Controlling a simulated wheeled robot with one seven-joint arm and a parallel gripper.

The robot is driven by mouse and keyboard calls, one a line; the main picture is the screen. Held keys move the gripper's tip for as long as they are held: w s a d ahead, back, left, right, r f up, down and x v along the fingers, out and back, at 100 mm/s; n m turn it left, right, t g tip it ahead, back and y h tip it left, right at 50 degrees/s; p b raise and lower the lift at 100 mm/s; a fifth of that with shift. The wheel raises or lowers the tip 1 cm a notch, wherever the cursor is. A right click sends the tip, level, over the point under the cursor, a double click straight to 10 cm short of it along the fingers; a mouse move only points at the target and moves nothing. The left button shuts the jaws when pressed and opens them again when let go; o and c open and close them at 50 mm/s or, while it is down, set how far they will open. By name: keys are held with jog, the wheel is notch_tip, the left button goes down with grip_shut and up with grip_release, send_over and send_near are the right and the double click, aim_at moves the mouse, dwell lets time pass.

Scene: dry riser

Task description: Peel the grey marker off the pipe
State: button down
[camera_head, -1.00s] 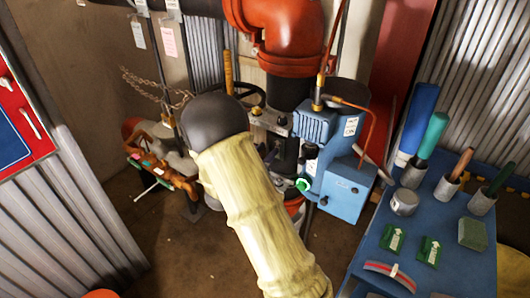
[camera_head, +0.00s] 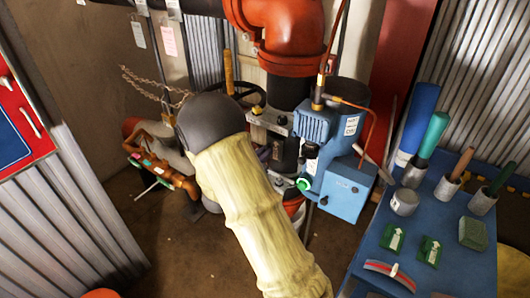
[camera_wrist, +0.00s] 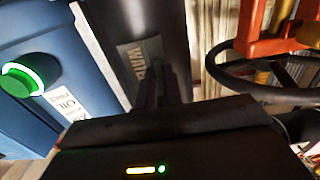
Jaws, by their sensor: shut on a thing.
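The grey marker (camera_wrist: 140,56) is a flat grey plate with dark lettering on the dark pipe (camera_wrist: 158,18) in the wrist view. My gripper (camera_wrist: 161,82) is shut on the marker's lower edge with its two dark fingers. The marker still appears to lie against the pipe; I cannot tell whether any of it has lifted. In the head view my arm covers the gripper and the marker. The black pipe (camera_head: 288,155) shows there beneath the orange-red elbow.
A blue box (camera_wrist: 60,45) with a lit green button (camera_wrist: 22,78) is close at left in the wrist view. A black handwheel (camera_wrist: 228,62) is close at right. In the head view, a blue table (camera_head: 430,275) with tools and signs stands at right.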

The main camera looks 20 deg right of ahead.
jog(key=v, duration=0.8)
dwell(0.7)
dwell(0.4)
jog(key=w+a+f+n+t+y, duration=0.3)
jog(key=f+n+t+y, duration=0.5)
jog(key=f, duration=0.5)
notch_tip(320, 180, up, 9)
jog(key=s+n+y+p, duration=0.1)
jog(key=n+y+p, duration=0.2)
jog(key=p, duration=1.5)
jog(key=y, duration=0.4)
jog(key=shift+s+a, duration=0.25)
jog(key=shift+s, duration=0.1)
jog(key=shift+s+f, duration=0.1)
jog(key=shift+f, duration=0.15)
